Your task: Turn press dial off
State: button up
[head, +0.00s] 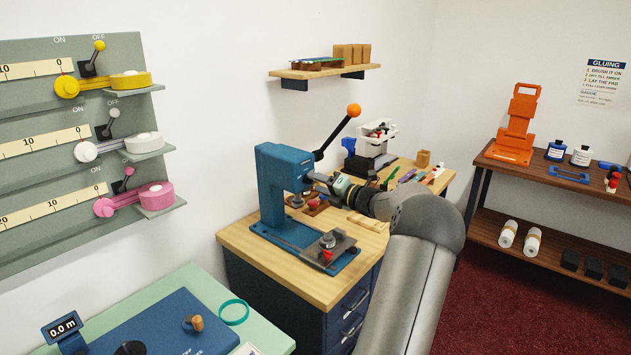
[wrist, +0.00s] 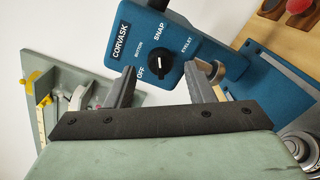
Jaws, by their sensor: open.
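The blue press (head: 283,190) stands on the wooden bench, with a black lever ending in an orange ball. In the wrist view its blue head (wrist: 190,45) carries a round black dial (wrist: 161,69). The labels OFF, BUTTON, SNAP and EYELET surround the dial. Its white mark appears to point toward SNAP. My gripper (wrist: 160,72) is open, its two dark fingers on either side of the dial in the picture, and holds nothing. Contact cannot be made out. In the head view my gripper (head: 318,181) is beside the press head, and the dial is hidden.
The press lever (head: 338,132) rises above the head. A white and grey machine (head: 372,143) stands behind on the bench (head: 300,280). A grey wall panel (head: 40,190) with reels is at left. A green table (head: 260,325) lies in front. A shelf (head: 325,72) hangs above.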

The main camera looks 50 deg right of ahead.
jog(key=shift+w, duration=0.85)
jog(key=c, duration=1)
